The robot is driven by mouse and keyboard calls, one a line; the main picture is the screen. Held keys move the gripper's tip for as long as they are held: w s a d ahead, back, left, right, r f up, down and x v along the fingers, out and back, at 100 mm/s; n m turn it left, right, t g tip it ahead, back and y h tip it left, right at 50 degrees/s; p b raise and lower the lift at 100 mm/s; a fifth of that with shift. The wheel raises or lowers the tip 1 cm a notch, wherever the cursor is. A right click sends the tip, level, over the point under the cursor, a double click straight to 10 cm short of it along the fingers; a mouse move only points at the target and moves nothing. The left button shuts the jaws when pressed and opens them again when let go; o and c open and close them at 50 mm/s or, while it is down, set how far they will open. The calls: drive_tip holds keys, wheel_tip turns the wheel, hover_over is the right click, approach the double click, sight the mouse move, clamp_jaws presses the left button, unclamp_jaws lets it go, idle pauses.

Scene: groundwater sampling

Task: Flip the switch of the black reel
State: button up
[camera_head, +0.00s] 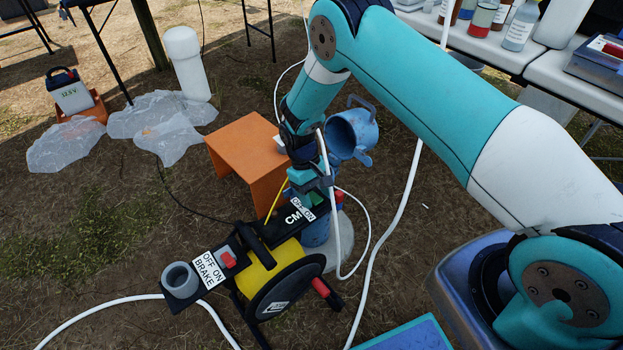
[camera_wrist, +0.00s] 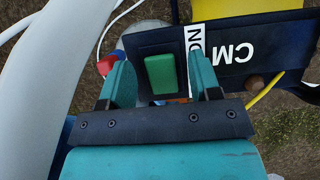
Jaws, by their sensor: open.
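The black reel (camera_head: 270,268) stands on the ground at the lower middle of the head view, with a yellow drum and a black frame. Its upper panel carries "CM" and ON/OFF labels; the wrist view shows this black panel (camera_wrist: 240,72) close up. A green switch (camera_wrist: 160,73) sits on the panel, between my fingers in the picture. My gripper (camera_wrist: 164,72) is open and empty; I cannot tell whether it touches the switch. In the head view my gripper (camera_head: 318,190) is over the panel's far end. A red switch (camera_head: 228,259) sits beside the "OFF ON BRAKE" label.
An orange stand (camera_head: 243,152) is behind the reel, with a blue jug (camera_head: 352,133) to its right. White hose (camera_head: 392,228) runs close to my gripper and along the ground. A table with bottles (camera_head: 520,25) is at upper right. Open ground lies left of the reel.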

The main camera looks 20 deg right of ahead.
drive_tip(key=p+v, duration=0.2)
drive_tip(key=v, duration=1.5)
drive_tip(key=shift+r, duration=0.15)
drive_tip(key=s+a+r+n+t+y, duration=0.1)
drive_tip(key=s+r, duration=0.4)
drive_tip(key=r, duration=0.4)
drive_tip(key=s+a+r+n+t+y, duration=0.1)
drive_tip(key=s+r+t, duration=0.1)
drive_tip(key=s+r, duration=0.55)
drive_tip(key=s+r+n+t+y, duration=0.15)
drive_tip(key=s+r, duration=0.25)
drive_tip(key=s, duration=0.5)
drive_tip(key=s+r+y, duration=0.2)
drive_tip(key=s+r, duration=0.2)
drive_tip(key=s, duration=0.6)
wheel_tip(320, 180, up, 21)
drive_tip(key=p, duration=2.1)
drive_tip(key=shift+w+a, duration=0.3)
drive_tip(key=shift+a, duration=0.05)
drive_tip(key=shift+f, duration=0.1)
